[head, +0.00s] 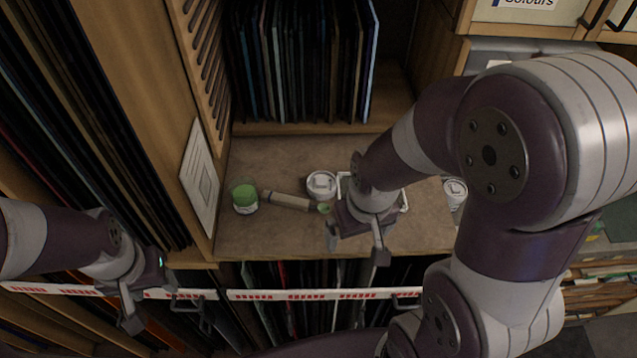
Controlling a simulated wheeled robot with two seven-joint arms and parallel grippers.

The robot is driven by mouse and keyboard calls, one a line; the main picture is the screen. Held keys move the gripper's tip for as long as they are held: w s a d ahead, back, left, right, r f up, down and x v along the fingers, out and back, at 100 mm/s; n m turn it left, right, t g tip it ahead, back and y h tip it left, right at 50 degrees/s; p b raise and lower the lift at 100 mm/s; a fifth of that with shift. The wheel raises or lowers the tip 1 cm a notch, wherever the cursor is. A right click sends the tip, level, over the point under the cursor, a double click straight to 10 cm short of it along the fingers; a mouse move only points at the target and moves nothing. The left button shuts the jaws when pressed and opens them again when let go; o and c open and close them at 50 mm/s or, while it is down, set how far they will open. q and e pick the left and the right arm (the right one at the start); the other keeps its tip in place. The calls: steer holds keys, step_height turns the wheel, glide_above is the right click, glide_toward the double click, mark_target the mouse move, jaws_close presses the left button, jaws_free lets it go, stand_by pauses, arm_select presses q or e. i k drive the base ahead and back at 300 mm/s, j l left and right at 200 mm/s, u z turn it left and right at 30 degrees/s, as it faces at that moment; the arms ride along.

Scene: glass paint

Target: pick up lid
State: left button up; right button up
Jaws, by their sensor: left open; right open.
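A small jar (244,198) with a green top and white lower part stands at the left of the brown shelf top. A small round green piece (323,208), possibly a lid, lies to its right. A white-topped pot (320,184) stands just behind that piece, and another pot (455,190) stands further right. My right gripper (356,247) is open over the front of the shelf, to the right of the green piece. It hides part of a white-rimmed item (403,200). My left gripper (152,302) is open and empty at the lower left, away from the jars.
Upright sheets (300,65) fill the rack behind. A wooden side panel (150,110) bounds the shelf top (255,236) at left. More sheets stand below the front edge.

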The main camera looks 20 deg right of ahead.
mark_target(321, 185)
steer(key=l+u, duration=0.4)
steer(key=k+l+u, duration=0.1)
steer(key=l+u, duration=0.25)
steer(key=k+l+u, duration=0.1)
steer(key=u, duration=0.3)
steer(key=l, duration=0.1)
